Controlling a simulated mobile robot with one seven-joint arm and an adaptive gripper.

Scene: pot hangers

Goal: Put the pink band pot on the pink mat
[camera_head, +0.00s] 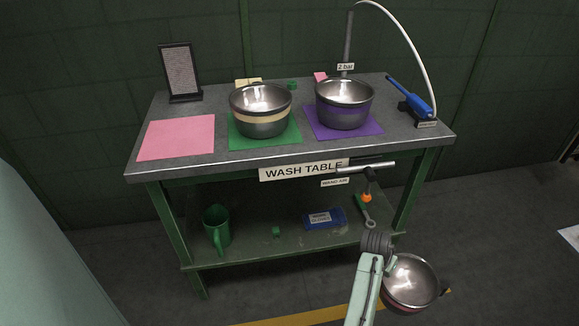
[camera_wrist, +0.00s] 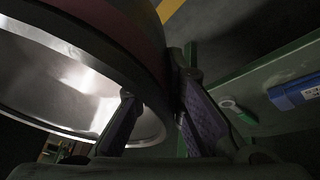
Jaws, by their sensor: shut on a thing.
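The pink mat (camera_head: 177,137) lies bare on the left part of the table top. A steel pot with a dark reddish band, taken as the pink band pot (camera_head: 411,280), is at the lower right in the head view, off the table, in front of its right end. In the wrist view the pot (camera_wrist: 75,85) fills the left side, its band dark and pinkish. My gripper (camera_wrist: 160,110) is shut on the pot's wall, one finger on either side. In the head view my arm hides part of the pot's left side.
A cream-banded pot (camera_head: 261,109) stands on the green mat (camera_head: 293,135), and a purple-banded pot (camera_head: 344,103) on the purple mat (camera_head: 374,130). A black framed sign (camera_head: 180,72) stands behind the pink mat. A tap handle (camera_head: 365,167) juts from the table's front. A hose arches at the back right.

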